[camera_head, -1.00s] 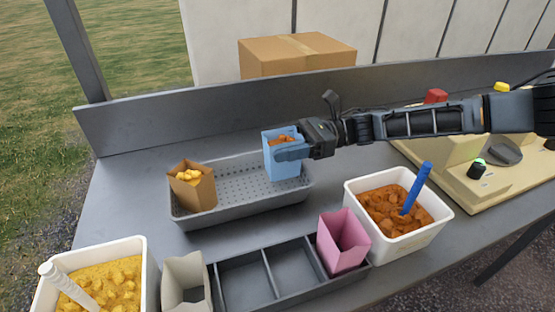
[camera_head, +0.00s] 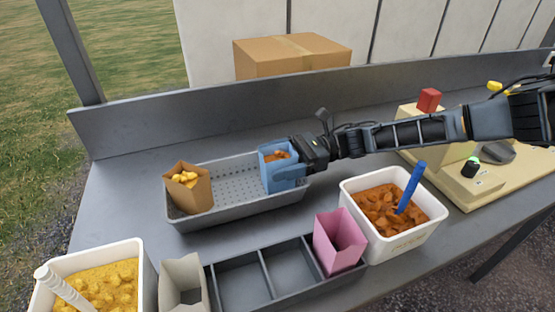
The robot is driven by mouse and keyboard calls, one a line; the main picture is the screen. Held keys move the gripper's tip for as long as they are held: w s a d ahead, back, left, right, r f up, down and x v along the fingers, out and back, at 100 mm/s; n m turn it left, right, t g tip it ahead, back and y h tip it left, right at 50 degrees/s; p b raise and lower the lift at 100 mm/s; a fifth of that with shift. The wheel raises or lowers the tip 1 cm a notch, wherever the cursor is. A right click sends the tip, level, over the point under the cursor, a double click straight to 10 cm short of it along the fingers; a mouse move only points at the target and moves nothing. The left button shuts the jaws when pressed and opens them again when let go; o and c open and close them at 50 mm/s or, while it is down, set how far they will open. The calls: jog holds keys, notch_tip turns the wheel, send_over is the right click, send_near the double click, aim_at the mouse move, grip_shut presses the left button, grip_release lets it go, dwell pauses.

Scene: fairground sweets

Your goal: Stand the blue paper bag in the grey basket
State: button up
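The blue paper bag (camera_head: 276,172) is upright with brown sweets at its open top. It is at the right end of the grey basket (camera_head: 195,220), and its lower part is behind the basket's front rim. My gripper (camera_head: 288,172) comes from the right with its fingers around the bag's sides. It appears shut on the bag. Whether the bag's base touches the basket floor is hidden. A brown paper bag (camera_head: 188,190) with yellow pieces stands at the basket's left end.
In front is a grey divided rack (camera_head: 262,277) with a pink bag (camera_head: 338,242) and a pale bag (camera_head: 182,285). A white tub of brown sweets (camera_head: 393,210) is at right, a yellow-filled tub (camera_head: 100,285) at left. The basket's middle is clear.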

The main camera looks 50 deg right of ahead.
jog(key=shift+r, duration=0.15)
jog(key=shift+s+d, duration=0.2)
jog(key=shift+d, duration=0.1)
jog(key=shift+b+v, duration=1.05)
jog(key=shift+v, duration=2.35)
